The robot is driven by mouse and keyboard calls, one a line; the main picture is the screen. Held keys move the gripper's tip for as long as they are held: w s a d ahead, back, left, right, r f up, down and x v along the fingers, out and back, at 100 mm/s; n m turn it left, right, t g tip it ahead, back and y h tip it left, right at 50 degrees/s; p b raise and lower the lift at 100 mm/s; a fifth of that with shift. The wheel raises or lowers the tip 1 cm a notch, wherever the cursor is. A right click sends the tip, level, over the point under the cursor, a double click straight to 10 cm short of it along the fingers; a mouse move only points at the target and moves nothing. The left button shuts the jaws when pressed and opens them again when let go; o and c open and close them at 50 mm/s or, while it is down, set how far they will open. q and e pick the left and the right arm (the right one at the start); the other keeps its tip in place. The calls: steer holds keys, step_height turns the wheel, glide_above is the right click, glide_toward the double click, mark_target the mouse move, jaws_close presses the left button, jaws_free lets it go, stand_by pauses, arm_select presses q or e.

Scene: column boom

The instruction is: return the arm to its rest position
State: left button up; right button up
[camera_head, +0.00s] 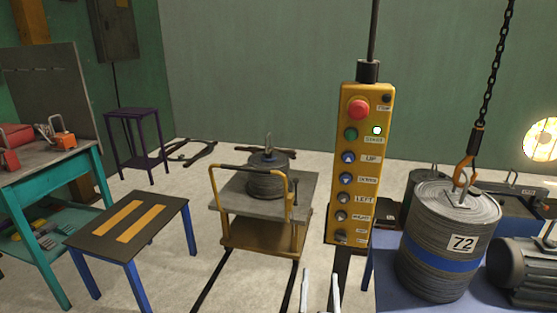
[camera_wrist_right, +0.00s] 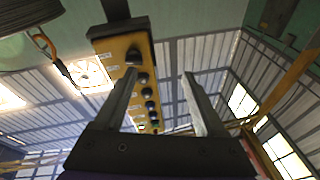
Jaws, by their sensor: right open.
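My right gripper (camera_head: 320,289) shows at the bottom middle of the head view, with its two pale fingers apart and nothing between them. In the right wrist view the fingers (camera_wrist_right: 160,95) are also spread and empty. The yellow control pendant (camera_head: 360,165) hangs just above and beyond the gripper in the head view. It has a red button and several labelled buttons. In the wrist view the pendant (camera_wrist_right: 124,62) is partly behind the left finger; I cannot tell the exact gap. My left gripper is not in view.
A cart (camera_head: 235,192) carries another drum (camera_head: 267,183). A low table (camera_head: 160,208) and a teal bench (camera_head: 60,165) stand left.

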steer(key=s+d+f+n+g+y, duration=0.1)
steer(key=s+d+f+g, duration=0.1)
steer(key=s+f+g, duration=0.5)
steer(key=s+d+f+n+g+y, duration=0.1)
steer(key=s+d+f+n+g, duration=0.2)
steer(key=s, duration=0.9)
steer(key=s+d+f+g+y, duration=0.1)
steer(key=s+d+f+g, duration=0.1)
steer(key=s+f+g, duration=0.55)
arm_select(q)
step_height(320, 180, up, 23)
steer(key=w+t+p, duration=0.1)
steer(key=p, duration=1.9)
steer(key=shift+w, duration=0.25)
arm_select(e)
step_height(320, 180, up, 25)
steer(key=t, duration=0.2)
steer(key=shift+f, duration=0.2)
